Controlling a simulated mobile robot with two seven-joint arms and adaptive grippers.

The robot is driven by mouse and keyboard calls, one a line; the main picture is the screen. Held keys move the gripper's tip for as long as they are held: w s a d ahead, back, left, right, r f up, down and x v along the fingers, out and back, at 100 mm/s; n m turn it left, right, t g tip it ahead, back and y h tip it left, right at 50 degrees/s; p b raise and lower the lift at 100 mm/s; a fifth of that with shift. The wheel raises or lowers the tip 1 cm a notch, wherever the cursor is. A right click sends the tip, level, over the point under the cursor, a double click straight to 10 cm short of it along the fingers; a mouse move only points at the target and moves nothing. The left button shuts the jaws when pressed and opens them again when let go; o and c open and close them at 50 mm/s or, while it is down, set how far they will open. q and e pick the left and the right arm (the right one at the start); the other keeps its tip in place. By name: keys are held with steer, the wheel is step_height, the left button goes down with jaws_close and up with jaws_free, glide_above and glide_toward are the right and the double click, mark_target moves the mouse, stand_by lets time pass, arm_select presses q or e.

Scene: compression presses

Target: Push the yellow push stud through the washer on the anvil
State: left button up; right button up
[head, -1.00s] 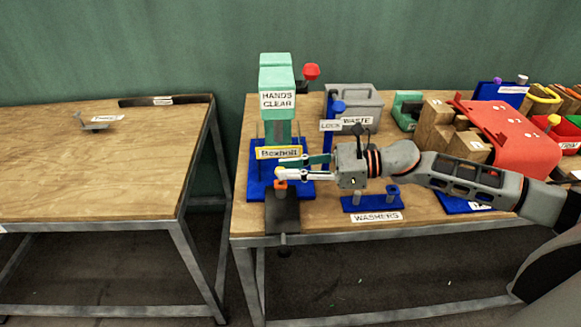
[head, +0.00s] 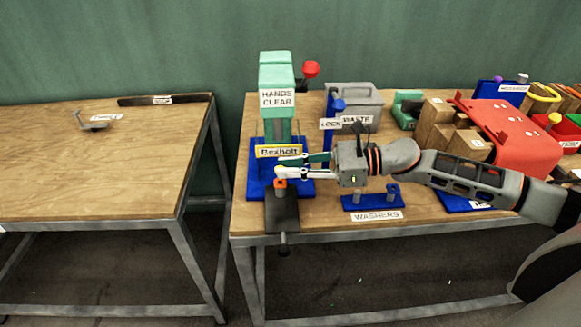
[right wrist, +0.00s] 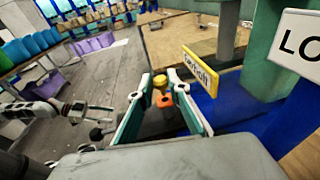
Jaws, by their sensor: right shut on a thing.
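My right gripper (head: 279,168) reaches in from the right and is shut on the yellow push stud (head: 281,172). In the right wrist view the yellow stud (right wrist: 160,82) shows between the fingertips (right wrist: 157,86). An orange piece (head: 280,184) sits just below the stud on the dark slab (head: 284,212) in front of the press. It also shows in the right wrist view (right wrist: 165,102). I cannot tell whether stud and orange piece touch, and no washer shows clearly there. The green press (head: 277,75), labelled Bexholt, stands behind on a blue base. My left gripper is not in the head view.
A blue washer stand (head: 372,202) with pegs is right of the slab. A grey waste bin (head: 353,98), a blue lock post (head: 335,105) and a red sloped rack (head: 510,140) stand behind and right. A second table (head: 90,160) is at left, across a gap.

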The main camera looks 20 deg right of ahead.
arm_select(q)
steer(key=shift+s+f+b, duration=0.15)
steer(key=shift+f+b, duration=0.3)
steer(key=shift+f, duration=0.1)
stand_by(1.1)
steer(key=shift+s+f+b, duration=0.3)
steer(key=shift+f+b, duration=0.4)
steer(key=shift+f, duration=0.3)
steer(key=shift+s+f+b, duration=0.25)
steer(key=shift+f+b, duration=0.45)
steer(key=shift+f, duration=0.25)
arm_select(e)
steer(key=shift+f, duration=1.6)
steer(key=o, duration=0.8)
steer(key=shift+c, duration=0.2)
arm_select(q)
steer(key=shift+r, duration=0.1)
arm_select(e)
steer(key=v, duration=1.2)
